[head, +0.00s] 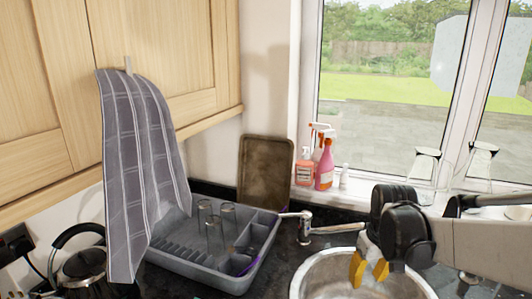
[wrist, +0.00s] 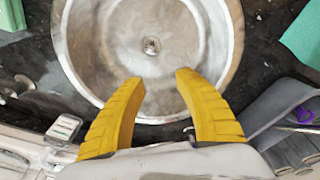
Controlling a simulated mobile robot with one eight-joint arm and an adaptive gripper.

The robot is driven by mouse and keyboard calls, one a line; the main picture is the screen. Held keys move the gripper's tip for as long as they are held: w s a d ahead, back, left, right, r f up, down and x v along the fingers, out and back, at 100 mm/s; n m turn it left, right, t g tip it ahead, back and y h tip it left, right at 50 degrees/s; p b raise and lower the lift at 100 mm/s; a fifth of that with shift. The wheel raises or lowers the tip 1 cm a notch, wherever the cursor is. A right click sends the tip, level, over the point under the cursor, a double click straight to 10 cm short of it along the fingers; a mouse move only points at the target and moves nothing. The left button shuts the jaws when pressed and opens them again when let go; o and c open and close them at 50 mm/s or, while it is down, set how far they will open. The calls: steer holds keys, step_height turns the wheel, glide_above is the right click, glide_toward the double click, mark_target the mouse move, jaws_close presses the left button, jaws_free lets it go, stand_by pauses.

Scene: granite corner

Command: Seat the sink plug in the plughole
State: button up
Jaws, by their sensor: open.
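The round steel sink (head: 315,275) is at the lower right of the head view, and its bowl (wrist: 85,60) fills the upper middle of the wrist view. The plughole (wrist: 152,46) shows as a small metal circle in the bowl's floor. My gripper (head: 367,276) is above the sink. In the wrist view its two yellow fingers (wrist: 159,78) are wide apart with nothing between them, pointing towards the bowl. I cannot make out the sink plug for certain. A small dark and grey item (wrist: 15,88) lies left of the sink; I cannot tell what it is.
A grey dish rack (head: 205,272) with several glasses stands left of the sink, beside the tap (head: 305,228). Spray bottles (head: 324,165) and glasses stand along the windowsill. A striped towel (head: 140,160) hangs at left. Teal items (wrist: 302,38) lie by the sink.

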steer(key=s+a+r+m+t, duration=0.1)
steer(key=s+a+r+t, duration=0.1)
steer(key=s, duration=0.5)
steer(key=s+a+r+m+t, duration=0.1)
steer(key=s+a+r+t, duration=0.2)
steer(key=s+a, duration=0.2)
steer(key=shift+s+a+b, duration=0.3)
steer(key=shift+s+b, duration=0.1)
steer(key=shift+s, duration=1.1)
